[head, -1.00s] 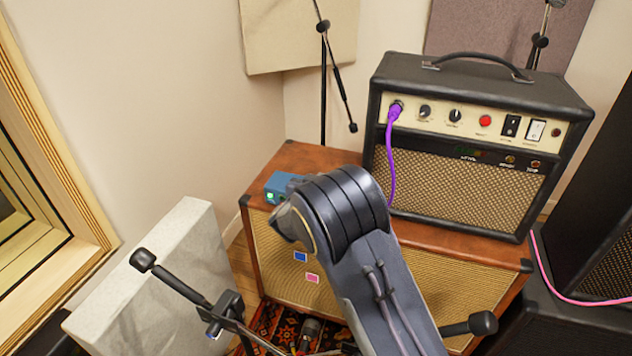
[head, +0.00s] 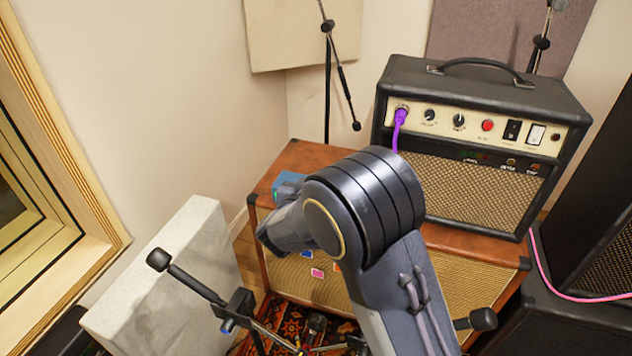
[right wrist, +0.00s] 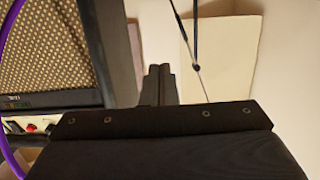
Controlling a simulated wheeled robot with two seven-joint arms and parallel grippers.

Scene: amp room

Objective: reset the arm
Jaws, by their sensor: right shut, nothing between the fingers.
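My right arm (head: 375,225) rises from the bottom of the head view, bent in front of the brown cabinet (head: 470,282) and the amp (head: 470,180). Its gripper is hidden there behind the arm. In the right wrist view the right gripper's fingers (right wrist: 158,85) are together and empty, pointing past the amp's side toward the wall. The amp (right wrist: 55,55) shows at the left of that view, apart from the fingers. My left gripper is in neither view.
A purple cable (head: 399,120) is in the amp's left jack, its lower part hidden by my arm. A blue box (head: 287,186) sits on the cabinet's left end. Mic stands (head: 328,90) stand behind and in front. A pale panel (head: 165,275) leans at left.

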